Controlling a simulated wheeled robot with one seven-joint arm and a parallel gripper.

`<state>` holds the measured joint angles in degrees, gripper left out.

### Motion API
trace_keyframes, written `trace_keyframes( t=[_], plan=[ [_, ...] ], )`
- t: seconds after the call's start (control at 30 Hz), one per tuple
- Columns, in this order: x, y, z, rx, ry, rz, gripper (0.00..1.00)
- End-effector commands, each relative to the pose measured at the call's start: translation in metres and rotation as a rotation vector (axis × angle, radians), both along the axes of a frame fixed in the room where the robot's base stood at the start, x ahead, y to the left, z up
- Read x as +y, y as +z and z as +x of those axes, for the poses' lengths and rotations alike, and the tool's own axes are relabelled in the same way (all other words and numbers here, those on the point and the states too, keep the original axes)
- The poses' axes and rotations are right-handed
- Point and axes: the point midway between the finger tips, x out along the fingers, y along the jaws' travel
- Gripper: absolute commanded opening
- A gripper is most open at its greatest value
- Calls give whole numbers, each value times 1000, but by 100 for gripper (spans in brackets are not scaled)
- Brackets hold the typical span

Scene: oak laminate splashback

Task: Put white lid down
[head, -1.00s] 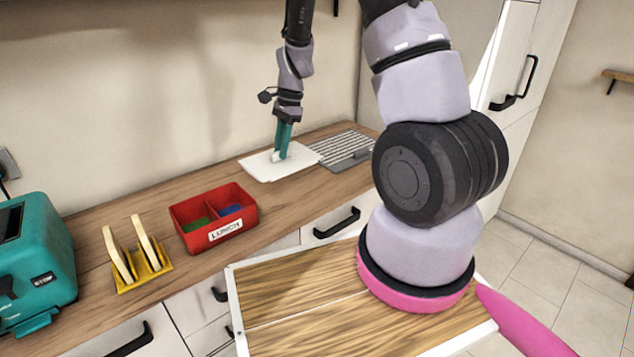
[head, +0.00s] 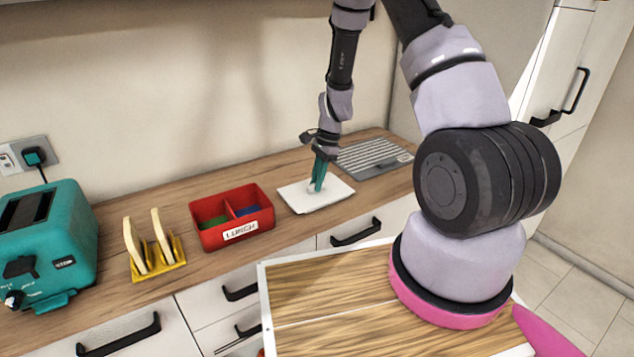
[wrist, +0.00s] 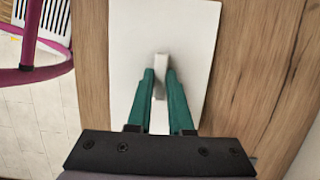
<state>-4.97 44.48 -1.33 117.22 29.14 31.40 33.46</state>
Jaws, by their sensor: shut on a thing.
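The white lid (head: 334,188) is a flat rectangular plate with a small upright handle. My gripper (head: 317,188) is shut on that handle, its teal fingers pointing down. In the head view the lid is over the wooden counter, right of the red lunch box (head: 232,228). In the wrist view the lid (wrist: 190,35) lies flat across the middle, with the fingers of my gripper (wrist: 160,92) on both sides of the handle. I cannot tell whether the lid touches the counter or hovers just above it.
A grey ribbed drainer (head: 373,157) lies behind the lid to the right. The open red box has two compartments with green and blue inside. A yellow toast rack (head: 158,259) and a teal toaster (head: 48,245) stand to the left. Bare counter (wrist: 260,60) borders the lid.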

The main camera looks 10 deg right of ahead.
Motion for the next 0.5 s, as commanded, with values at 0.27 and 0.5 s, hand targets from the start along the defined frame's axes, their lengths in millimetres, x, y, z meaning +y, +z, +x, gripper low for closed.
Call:
trace_keyframes(
  t=[0.27,0.5],
  plan=[
    [0,-4,0,-1,0,0,0],
    [0,-6,0,-1,0,0,49]
  ],
)
